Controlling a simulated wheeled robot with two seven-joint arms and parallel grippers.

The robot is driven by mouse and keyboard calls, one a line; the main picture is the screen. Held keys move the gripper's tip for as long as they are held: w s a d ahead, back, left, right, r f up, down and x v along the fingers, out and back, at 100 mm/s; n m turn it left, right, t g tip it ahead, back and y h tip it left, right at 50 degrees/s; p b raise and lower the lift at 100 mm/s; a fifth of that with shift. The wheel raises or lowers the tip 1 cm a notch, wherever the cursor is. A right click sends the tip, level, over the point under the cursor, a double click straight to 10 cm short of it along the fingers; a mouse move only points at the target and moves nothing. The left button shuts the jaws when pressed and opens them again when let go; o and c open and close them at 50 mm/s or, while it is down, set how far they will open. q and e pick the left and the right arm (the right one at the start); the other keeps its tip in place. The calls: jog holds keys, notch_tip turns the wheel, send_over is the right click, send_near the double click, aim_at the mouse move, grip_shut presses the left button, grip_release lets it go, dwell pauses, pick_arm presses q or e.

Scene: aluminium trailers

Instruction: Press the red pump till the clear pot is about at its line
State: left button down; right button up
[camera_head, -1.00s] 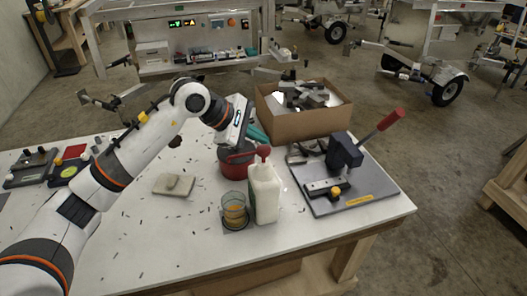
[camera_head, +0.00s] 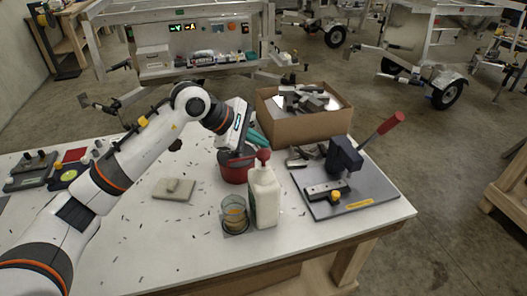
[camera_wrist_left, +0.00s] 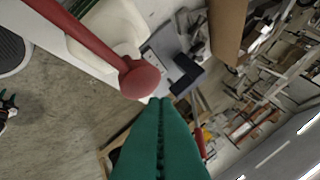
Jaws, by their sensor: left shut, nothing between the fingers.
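The red pump (camera_head: 263,155) tops a white bottle (camera_head: 265,200) near the table's front edge. Its spout points left, towards the clear pot (camera_head: 235,214), which stands just left of the bottle with some orange-yellow content low in it. I cannot make out its line. My left gripper (camera_head: 262,143) is shut and empty, just behind and above the pump head. In the left wrist view, its green fingertips (camera_wrist_left: 158,101) are right beside the round red pump head (camera_wrist_left: 140,79); I cannot tell whether they touch. My right gripper is not in view.
A red pot (camera_head: 234,173) stands behind the bottle. A grey board with a red-handled press (camera_head: 345,160) is to the right, and a cardboard box (camera_head: 300,125) of metal parts behind. A beige block (camera_head: 174,189) lies left. The table's front left is mostly clear.

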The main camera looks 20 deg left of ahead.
aim_at(262, 153)
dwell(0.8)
pick_arm(q)
jog(key=shift+f+b, duration=0.45)
jog(key=shift+b, duration=0.15)
jog(key=shift+s+f+b, duration=0.1)
jog(key=shift+f+b, duration=0.95)
jog(key=shift+f, duration=0.1)
dwell(0.9)
jog(key=shift+r, duration=0.1)
jog(key=shift+r+p, duration=0.75)
jog(key=shift+r, duration=0.6)
jog(key=shift+r, duration=0.1)
jog(key=shift+r+p, duration=1.25)
jog(key=shift+r, duration=1.25)
